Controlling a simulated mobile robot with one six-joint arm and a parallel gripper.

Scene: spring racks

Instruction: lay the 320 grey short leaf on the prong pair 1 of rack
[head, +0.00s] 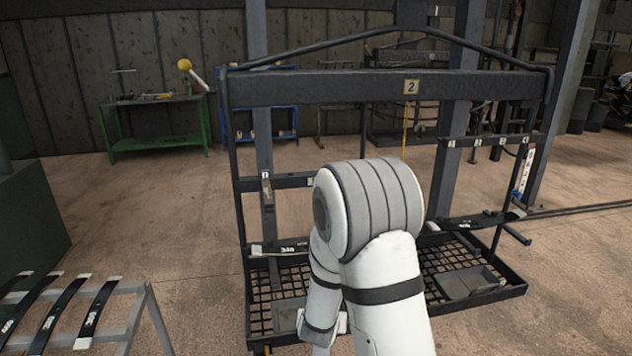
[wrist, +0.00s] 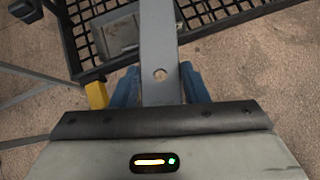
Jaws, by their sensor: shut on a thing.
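My gripper (wrist: 160,88) shows in the wrist view, its blue fingers shut on the sides of a flat grey leaf (wrist: 159,40) with a round hole. The leaf extends away over a black mesh tray. In the head view my white arm covers the gripper and the held leaf. The rack (head: 330,91) is a dark frame with a "2" plate on its top beam. A small plate that seems to read 1 (head: 265,175) is on its left side; more numbered plates (head: 478,142) are on the right bar. I cannot tell which prong pair the held leaf faces.
A dark leaf (head: 287,248) lies low on the rack's left, another (head: 480,221) at its right. The mesh tray (head: 445,258) forms the rack's base. A grey stand (head: 135,300) with several dark leaves is at lower left. A green bench (head: 155,115) stands behind.

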